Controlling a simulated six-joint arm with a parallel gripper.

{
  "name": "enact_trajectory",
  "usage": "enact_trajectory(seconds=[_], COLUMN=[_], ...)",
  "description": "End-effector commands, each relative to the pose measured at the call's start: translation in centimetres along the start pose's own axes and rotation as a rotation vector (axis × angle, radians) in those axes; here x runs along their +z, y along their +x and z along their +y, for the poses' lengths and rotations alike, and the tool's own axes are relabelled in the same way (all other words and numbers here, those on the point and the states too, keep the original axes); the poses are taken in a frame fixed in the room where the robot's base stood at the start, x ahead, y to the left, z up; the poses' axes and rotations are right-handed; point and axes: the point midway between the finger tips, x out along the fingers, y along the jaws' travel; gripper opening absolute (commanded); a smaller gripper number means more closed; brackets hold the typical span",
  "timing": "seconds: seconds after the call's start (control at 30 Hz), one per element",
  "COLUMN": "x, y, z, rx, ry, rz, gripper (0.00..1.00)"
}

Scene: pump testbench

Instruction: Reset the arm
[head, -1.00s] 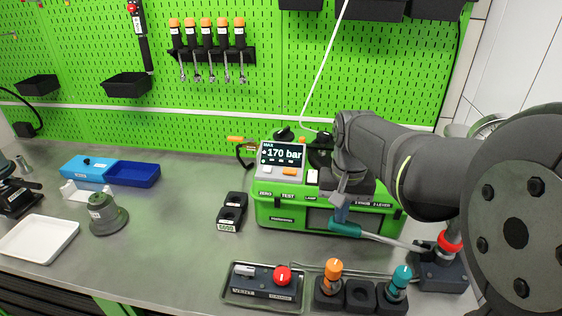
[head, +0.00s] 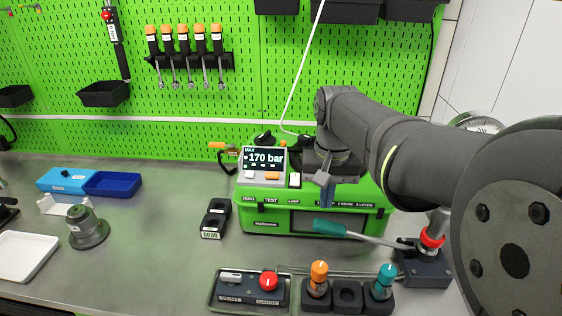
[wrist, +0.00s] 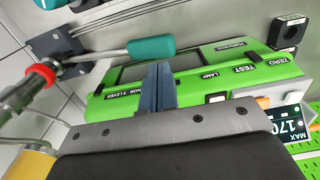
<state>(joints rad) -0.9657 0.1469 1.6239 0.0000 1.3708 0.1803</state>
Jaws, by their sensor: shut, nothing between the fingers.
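My gripper (head: 325,188) hangs in front of the green pump test case (head: 262,220), below my arm's wrist, with its fingers together and empty. In the wrist view the shut fingers (wrist: 158,88) show over the front of the green case (wrist: 215,72). The case's display (head: 265,158) reads 170 bar. A lever with a teal handle (head: 329,228) slants in front of the case, apart from the fingers; it also shows in the wrist view (wrist: 151,47). The lever runs to a dark base with a red collar (head: 432,238) at the right.
A tray (head: 212,305) with a red knob (head: 268,281) lies at the front. Orange (head: 319,272) and teal (head: 386,274) knobs stand in black holders beside it. A grey fitting (head: 86,228), a blue bin (head: 112,184) and a white tray (head: 22,256) are at the left.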

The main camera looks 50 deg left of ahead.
Motion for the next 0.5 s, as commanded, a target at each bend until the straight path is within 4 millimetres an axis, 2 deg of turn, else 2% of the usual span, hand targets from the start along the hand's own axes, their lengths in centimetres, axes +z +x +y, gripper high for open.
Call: enact_trajectory(seconds=[0.17, 0.5], x=[0.00, 0.02], y=[-0.99, -0.76], z=[0.00, 0.00], rx=[0.000, 0.000], ry=[0.000, 0.000], rz=[0.001, -0.001], gripper=[0.00, 0.00])
